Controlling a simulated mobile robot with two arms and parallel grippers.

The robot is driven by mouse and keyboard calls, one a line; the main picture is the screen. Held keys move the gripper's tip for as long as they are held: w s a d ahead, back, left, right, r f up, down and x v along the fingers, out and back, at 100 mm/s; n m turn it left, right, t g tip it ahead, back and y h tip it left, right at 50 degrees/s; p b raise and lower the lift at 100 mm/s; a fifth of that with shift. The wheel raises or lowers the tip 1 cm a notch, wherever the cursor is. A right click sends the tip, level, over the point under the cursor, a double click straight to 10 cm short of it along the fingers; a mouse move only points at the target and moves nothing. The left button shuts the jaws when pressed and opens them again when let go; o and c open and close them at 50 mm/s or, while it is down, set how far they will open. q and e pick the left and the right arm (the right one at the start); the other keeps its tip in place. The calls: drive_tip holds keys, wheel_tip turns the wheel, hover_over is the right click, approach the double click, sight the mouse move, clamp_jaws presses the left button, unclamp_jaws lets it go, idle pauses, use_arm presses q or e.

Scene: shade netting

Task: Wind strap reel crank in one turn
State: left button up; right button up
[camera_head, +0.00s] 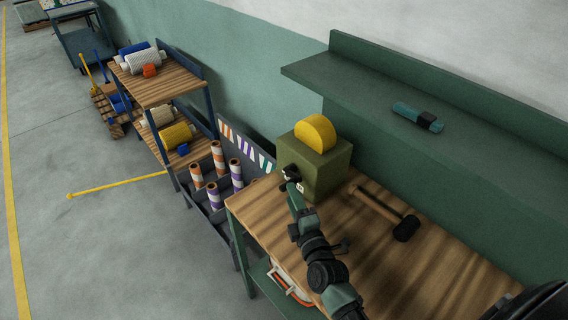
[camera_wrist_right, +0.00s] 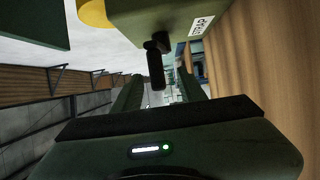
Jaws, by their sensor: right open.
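The strap reel is an olive-green box (camera_head: 325,165) with a yellow disc (camera_head: 315,133) standing out of its top, on the wooden bench. In the right wrist view the box (camera_wrist_right: 150,18) is close above, with a white label. Its dark crank handle (camera_wrist_right: 155,67) sticks out from the box and appears between the two fingers. My right gripper (camera_head: 290,178) is at the box's left face in the head view, open, fingers (camera_wrist_right: 160,92) either side of the handle's line. I cannot tell whether they touch it; the gripper hides most of the crank in the head view. My left gripper is not in view.
A mallet (camera_head: 385,212) lies on the bench (camera_head: 400,260) right of the reel. A green shelf (camera_head: 450,130) behind holds a teal tool (camera_head: 418,116). A rack of striped rolls (camera_head: 215,190) stands left of the bench. A yellow pole (camera_head: 118,184) lies on the floor.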

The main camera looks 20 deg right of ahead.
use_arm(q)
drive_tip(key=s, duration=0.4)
use_arm(e)
drive_tip(key=w, duration=0.2)
drive_tip(key=w+r, duration=0.1)
drive_tip(key=w, duration=0.1)
drive_tip(key=shift+w+p, duration=0.3)
drive_tip(key=w, duration=0.2)
drive_tip(key=shift+w+d+f, duration=0.1)
drive_tip(key=shift+w+f, duration=0.1)
drive_tip(key=shift+w, duration=0.2)
drive_tip(key=c, duration=0.8)
clamp_jaws()
drive_tip(key=f+t+b, duration=0.1)
drive_tip(key=t+b, duration=0.1)
drive_tip(key=b, duration=0.4)
drive_tip(key=shift+s+f+m, duration=0.1)
drive_tip(key=shift+f+m, duration=0.05)
drive_tip(key=shift+m, duration=0.25)
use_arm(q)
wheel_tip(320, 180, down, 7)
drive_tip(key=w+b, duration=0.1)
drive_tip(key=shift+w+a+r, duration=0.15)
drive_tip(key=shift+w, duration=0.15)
use_arm(e)
drive_tip(key=shift+r+t, duration=0.25)
drive_tip(key=shift+t, duration=0.15)
